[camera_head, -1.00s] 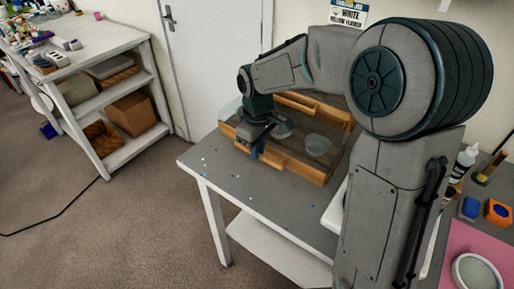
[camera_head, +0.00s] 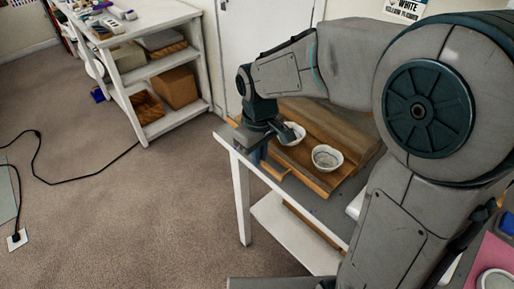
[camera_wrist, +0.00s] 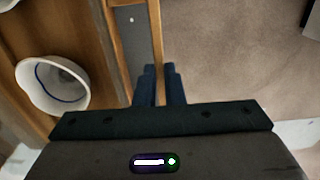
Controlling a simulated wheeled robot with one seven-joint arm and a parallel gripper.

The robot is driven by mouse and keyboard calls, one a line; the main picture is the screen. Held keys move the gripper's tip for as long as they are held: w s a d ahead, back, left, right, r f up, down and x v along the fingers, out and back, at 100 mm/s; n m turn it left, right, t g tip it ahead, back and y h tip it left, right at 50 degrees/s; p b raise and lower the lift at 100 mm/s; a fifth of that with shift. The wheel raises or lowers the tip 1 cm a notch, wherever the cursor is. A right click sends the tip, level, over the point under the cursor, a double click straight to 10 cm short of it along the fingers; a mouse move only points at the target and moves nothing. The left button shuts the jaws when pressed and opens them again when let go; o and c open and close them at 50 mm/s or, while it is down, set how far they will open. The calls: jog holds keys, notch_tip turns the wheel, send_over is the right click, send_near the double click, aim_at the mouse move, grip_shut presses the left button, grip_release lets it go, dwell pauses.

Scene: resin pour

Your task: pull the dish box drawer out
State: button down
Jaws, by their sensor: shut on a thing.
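The dish box (camera_head: 335,122) is a wooden box on the grey-topped table. Its drawer (camera_head: 303,158) is out toward the table's front edge, and its wooden floor shows. Two white bowls stand in it: one on the right (camera_head: 327,158) and one (camera_head: 291,134) partly behind my gripper. My gripper (camera_head: 257,158) is at the drawer's front. In the wrist view, a bowl (camera_wrist: 52,84) sits inside the drawer, and my gripper (camera_wrist: 161,85) is shut on the wooden drawer handle (camera_wrist: 157,35). The grip itself is partly hidden by the fingers.
The drawer's front lies close to the edge of the white-legged table (camera_head: 243,195). A white shelf unit (camera_head: 205,60) with a cardboard box (camera_head: 177,88) stands at the left. A black cable (camera_head: 85,180) crosses the open carpet. A pink mat (camera_head: 492,262) is at right.

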jog(key=shift+a, duration=0.15)
jog(key=c, duration=1.5)
grip_release()
jog(key=shift+s+a, duration=0.15)
jog(key=shift+s, duration=0.05)
jog(key=shift+w, duration=0.1)
notch_tip(320, 180, up, 14)
jog(key=shift+f+p, duration=0.1)
jog(key=shift+p, duration=0.2)
jog(key=s+d+f+m+t, duration=0.1)
jog(key=s+d+f+m, duration=0.2)
jog(key=d, duration=0.2)
jog(key=s+d+f+m+t, duration=0.1)
jog(key=s+d+f+m, duration=0.2)
jog(key=s+d, duration=0.1)
jog(key=s+d+f+m, duration=0.2)
jog(key=s+d+f, duration=0.1)
jog(key=d, duration=0.3)
jog(key=shift+s+d+m+t, duration=0.1)
jog(key=shift+s+m+t, duration=0.3)
jog(key=shift+s, duration=0.1)
